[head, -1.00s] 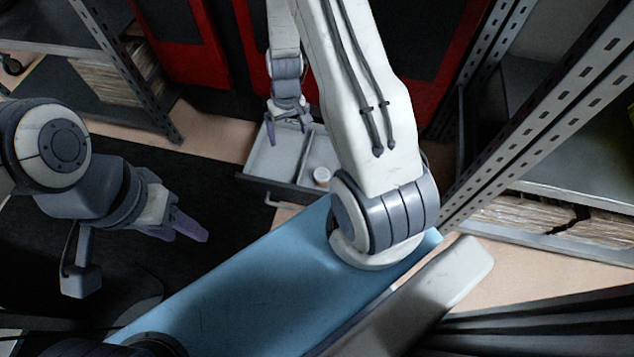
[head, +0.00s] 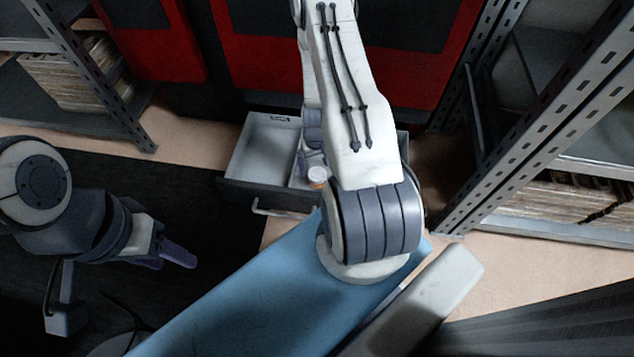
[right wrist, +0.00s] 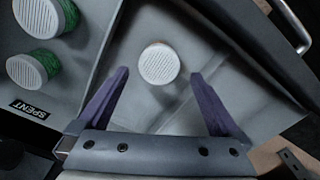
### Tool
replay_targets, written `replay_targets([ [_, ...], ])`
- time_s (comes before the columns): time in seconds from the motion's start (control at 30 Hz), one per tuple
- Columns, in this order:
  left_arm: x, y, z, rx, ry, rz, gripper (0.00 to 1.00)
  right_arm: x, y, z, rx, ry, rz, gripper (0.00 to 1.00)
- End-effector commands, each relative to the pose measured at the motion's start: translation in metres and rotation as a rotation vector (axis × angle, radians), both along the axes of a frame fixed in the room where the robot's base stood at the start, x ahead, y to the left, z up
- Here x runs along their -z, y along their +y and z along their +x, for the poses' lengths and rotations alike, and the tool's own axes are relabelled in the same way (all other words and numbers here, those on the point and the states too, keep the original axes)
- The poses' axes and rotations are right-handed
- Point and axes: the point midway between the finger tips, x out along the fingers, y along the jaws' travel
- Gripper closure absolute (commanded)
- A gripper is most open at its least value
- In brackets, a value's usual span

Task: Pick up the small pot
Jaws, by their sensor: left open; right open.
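A small pot (right wrist: 159,63) with a round, ridged white lid stands alone on a grey compartment floor in the right wrist view. My right gripper (right wrist: 159,76) is open, with its purple fingers apart. The pot shows in the gap between the fingertips, and nothing is gripped. In the head view a small pale-lidded pot (head: 318,176) is near the front of the open drawer (head: 270,193); I cannot tell if it is the same one. My left gripper (head: 170,258) is open and empty, away to the left.
Two green pots with white lids, an upper one (right wrist: 38,17) and a lower one (right wrist: 27,72), stand beside a "SPENT" label (right wrist: 29,110). A divider splits the drawer. Metal shelving (head: 500,130) rises close on the right. Dark floor (head: 190,195) lies open to the left.

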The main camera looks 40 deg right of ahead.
Motion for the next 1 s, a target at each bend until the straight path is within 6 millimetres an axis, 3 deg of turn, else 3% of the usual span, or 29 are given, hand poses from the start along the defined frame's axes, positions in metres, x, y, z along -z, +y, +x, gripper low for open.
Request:
replay_targets([
  [0.03,0.011,0.000,0.000,0.000,0.000,0.000,0.50,0.011,0.000,0.000,0.000,0.000,0.000,0.00],
  [0.27,0.020,0.000,0.000,0.000,0.000,0.000,0.50,0.019,0.000,0.000,0.000,0.000,0.000,0.00],
  [0.63,0.066,0.000,0.000,0.000,0.000,0.000,0.50,0.063,-0.001,-0.002,0.000,0.000,0.000,0.00],
  [0.93,0.067,0.000,0.000,0.000,0.000,0.000,0.50,0.064,-0.001,-0.002,-0.001,0.000,0.000,0.00],
  [0.97,0.067,0.000,0.000,0.000,0.000,0.000,0.50,0.064,-0.001,-0.002,-0.001,0.000,0.000,0.04],
  [1.0,0.067,0.000,0.000,0.000,0.000,0.000,0.50,0.064,-0.001,-0.002,-0.001,0.000,0.000,0.19],
])
